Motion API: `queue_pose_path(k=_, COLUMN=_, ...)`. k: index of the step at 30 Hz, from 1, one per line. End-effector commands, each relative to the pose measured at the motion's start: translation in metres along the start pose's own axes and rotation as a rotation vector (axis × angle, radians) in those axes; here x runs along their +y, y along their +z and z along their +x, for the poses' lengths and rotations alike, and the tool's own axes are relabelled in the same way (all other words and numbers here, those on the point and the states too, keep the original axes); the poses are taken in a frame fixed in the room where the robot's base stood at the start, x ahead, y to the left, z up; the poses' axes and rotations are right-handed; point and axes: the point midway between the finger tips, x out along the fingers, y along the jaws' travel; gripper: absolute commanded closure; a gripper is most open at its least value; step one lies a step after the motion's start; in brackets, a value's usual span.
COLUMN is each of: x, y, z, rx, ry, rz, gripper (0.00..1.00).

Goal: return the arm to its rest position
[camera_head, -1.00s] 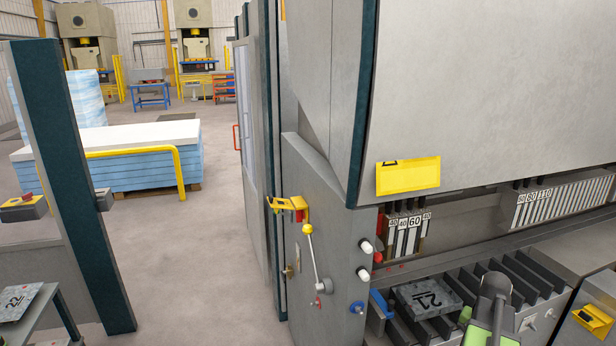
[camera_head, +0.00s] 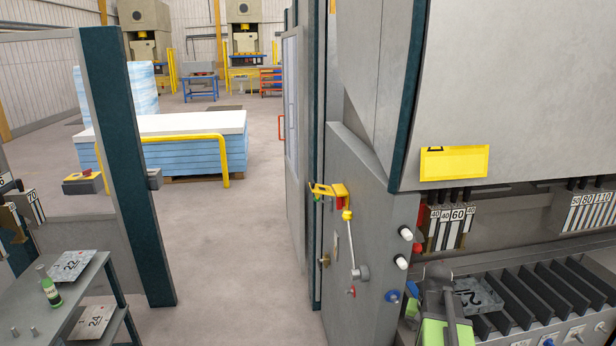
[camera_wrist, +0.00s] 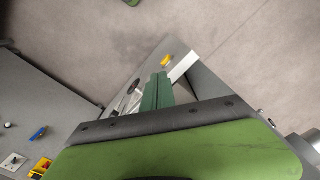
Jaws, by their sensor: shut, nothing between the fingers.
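In the head view my arm (camera_head: 437,300), green and grey, stands at the bottom right in front of the panel bender (camera_head: 500,90). Its fingers cannot be made out there. In the wrist view my gripper (camera_wrist: 156,78) shows two green fingers close together, shut and empty, beyond a dark bar and green body. Beyond the fingers lie the grey machine side and bare floor. The fingers do not visibly hold anything.
A lever (camera_head: 352,245) projects from the machine side. A shelf table (camera_head: 75,290) with a green bottle (camera_head: 48,288) stands left. The floor (camera_head: 235,240) between is clear.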

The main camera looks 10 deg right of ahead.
Motion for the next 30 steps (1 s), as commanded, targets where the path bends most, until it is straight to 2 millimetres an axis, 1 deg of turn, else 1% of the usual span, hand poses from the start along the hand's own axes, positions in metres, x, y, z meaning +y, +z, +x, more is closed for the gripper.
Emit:
queue_pose_path(k=1, x=-0.040, y=0.014, z=0.011, rx=0.000, ry=0.000, rz=-0.077, gripper=1.00)
queue_pose_path(k=2, x=-0.063, y=0.024, z=0.015, rx=0.000, ry=0.000, rz=-0.124, gripper=1.00)
queue_pose_path(k=3, x=-0.094, y=0.038, z=0.021, rx=0.000, ry=0.000, rz=-0.192, gripper=1.00)
queue_pose_path(k=5, x=-0.136, y=0.063, z=0.028, rx=0.000, ry=0.000, rz=-0.290, gripper=1.00)
queue_pose_path(k=6, x=-0.160, y=0.079, z=0.031, rx=0.000, ry=0.000, rz=-0.351, gripper=1.00)
queue_pose_path(k=9, x=-0.202, y=0.116, z=0.037, rx=0.000, ry=0.000, rz=-0.479, gripper=1.00)
queue_pose_path(k=10, x=-0.210, y=0.125, z=0.039, rx=0.000, ry=0.000, rz=-0.509, gripper=1.00)
queue_pose_path(k=12, x=-0.222, y=0.142, z=0.040, rx=0.000, ry=0.000, rz=-0.569, gripper=1.00)
queue_pose_path(k=13, x=-0.219, y=0.147, z=0.039, rx=0.000, ry=0.001, rz=-0.587, gripper=1.00)
queue_pose_path(k=14, x=-0.212, y=0.146, z=0.038, rx=0.000, ry=0.001, rz=-0.598, gripper=1.00)
queue_pose_path(k=15, x=-0.211, y=0.145, z=0.037, rx=0.000, ry=0.000, rz=-0.617, gripper=1.00)
queue_pose_path(k=30, x=-0.212, y=0.142, z=0.037, rx=0.000, ry=0.000, rz=-0.625, gripper=1.00)
